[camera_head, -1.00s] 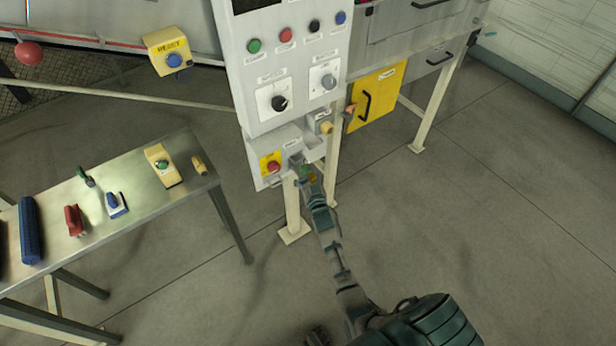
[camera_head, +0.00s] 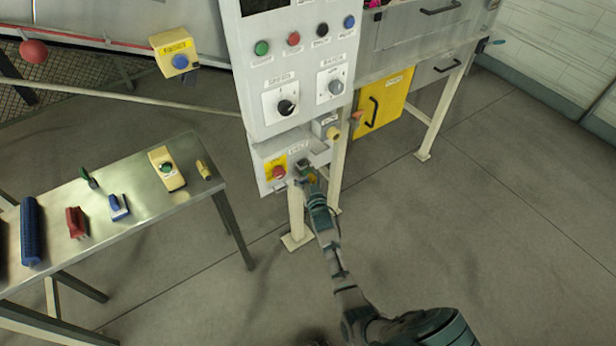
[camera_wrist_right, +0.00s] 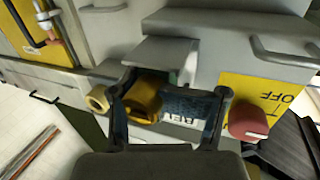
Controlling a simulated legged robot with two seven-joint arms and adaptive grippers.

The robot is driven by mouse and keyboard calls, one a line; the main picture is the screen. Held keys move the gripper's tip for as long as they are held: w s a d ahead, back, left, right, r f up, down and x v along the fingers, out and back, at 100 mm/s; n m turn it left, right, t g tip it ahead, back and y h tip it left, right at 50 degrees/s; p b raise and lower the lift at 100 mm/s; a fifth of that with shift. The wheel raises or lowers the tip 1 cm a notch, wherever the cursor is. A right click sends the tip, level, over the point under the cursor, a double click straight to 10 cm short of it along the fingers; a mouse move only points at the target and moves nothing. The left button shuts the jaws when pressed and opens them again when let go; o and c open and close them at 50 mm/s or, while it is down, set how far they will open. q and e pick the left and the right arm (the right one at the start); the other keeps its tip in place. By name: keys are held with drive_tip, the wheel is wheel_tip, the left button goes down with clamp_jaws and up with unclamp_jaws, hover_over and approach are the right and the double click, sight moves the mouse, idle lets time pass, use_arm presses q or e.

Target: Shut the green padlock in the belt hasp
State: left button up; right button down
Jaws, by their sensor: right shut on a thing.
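My right gripper (camera_head: 311,177) is at the lower box of the grey control panel, just right of the red button. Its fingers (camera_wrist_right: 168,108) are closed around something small. A green patch, which looks like the green padlock (camera_head: 305,170), shows at the fingertips in the head view. In the right wrist view, a yellow-brown rounded piece (camera_wrist_right: 143,101) sits between the fingers, and a sliver of green (camera_wrist_right: 173,77) shows beyond it. A grey bracket (camera_wrist_right: 165,50), probably the belt hasp, stands just past the fingertips. Whether the shackle is closed is hidden. My left gripper is out of view.
The red button (camera_head: 278,172) on its yellow plate is close beside my gripper; it also shows in the wrist view (camera_wrist_right: 248,120). A tan knob (camera_head: 333,132) sticks out above right. A metal table (camera_head: 120,235) with several items stands left. The floor at right is clear.

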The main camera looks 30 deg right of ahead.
sight(315, 179)
drive_tip(key=shift+f, duration=0.1)
idle(0.7)
unclamp_jaws()
idle(0.3)
idle(0.3)
drive_tip(key=shift+s+d+p, duration=0.1)
drive_tip(key=shift+s+p, duration=0.85)
drive_tip(key=shift+s, duration=0.3)
drive_tip(key=shift+s+d+p, duration=0.15)
drive_tip(key=shift+s+p, duration=1.15)
drive_tip(key=shift+s, duration=0.95)
